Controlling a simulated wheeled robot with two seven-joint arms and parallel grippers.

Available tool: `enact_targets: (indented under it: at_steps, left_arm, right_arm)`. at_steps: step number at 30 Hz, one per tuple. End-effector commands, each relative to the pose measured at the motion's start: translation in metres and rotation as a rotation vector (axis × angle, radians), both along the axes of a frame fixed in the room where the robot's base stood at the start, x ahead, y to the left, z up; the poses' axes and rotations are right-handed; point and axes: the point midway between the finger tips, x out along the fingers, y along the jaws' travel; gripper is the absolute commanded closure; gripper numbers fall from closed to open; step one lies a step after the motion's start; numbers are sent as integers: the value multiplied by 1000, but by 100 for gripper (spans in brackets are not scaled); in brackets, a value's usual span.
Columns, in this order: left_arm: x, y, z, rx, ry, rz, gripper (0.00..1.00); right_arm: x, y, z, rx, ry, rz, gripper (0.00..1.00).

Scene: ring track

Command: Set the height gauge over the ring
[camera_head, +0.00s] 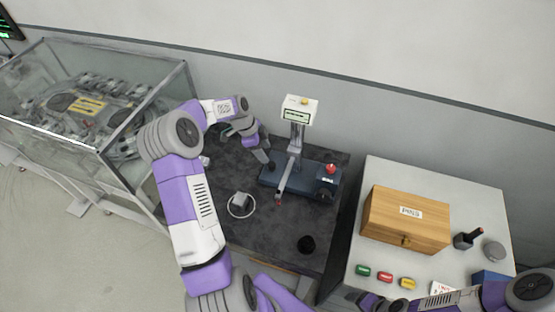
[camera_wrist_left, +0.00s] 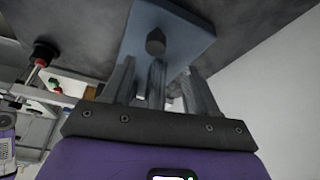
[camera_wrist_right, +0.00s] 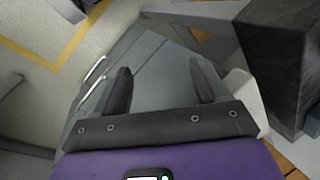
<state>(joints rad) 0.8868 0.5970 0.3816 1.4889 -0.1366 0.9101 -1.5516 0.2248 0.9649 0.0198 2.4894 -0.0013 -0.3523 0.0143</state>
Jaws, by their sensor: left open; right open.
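The height gauge (camera_head: 296,138) stands upright on its dark blue base (camera_head: 320,188) on the dark table. It has a white display head and a red knob, and its arm reaches forward. The pale ring (camera_head: 232,214) lies flat on the table, front left of the gauge, with a small grey block (camera_head: 242,200) within its outline. My left gripper (camera_head: 267,160) is at the base's left end. In the left wrist view its open fingers (camera_wrist_left: 158,85) point toward the blue base (camera_wrist_left: 185,35) and its dark knob (camera_wrist_left: 156,42). My right gripper (camera_wrist_right: 160,85) is open and empty.
A black round object (camera_head: 306,244) sits at the dark table's front. A light bench (camera_head: 475,185) at right carries a wooden box (camera_head: 405,222) and several coloured pieces. A glass case (camera_head: 70,130) stands at left. My right gripper faces a grey cabinet (camera_wrist_right: 150,55) with handles.

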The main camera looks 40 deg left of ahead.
Motion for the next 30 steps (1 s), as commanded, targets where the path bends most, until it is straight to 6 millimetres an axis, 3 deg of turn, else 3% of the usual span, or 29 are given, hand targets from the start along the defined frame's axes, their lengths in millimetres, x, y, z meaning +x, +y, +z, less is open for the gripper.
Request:
enact_targets:
  at_steps: [12,24,25,30]
  left_arm:
    - [11,-20,-55,-2,3,0,42]
    - [14,-23,-65,0,1,0,42]
    - [14,-23,-65,0,1,0,43]
    - [14,-23,-65,0,2,1,69]
  right_arm:
    - [0,0,3,0,1,0,27]
    - [0,0,3,0,1,0,27]
    - [0,0,3,0,1,0,27]
    - [-1,0,3,0,1,0,27]
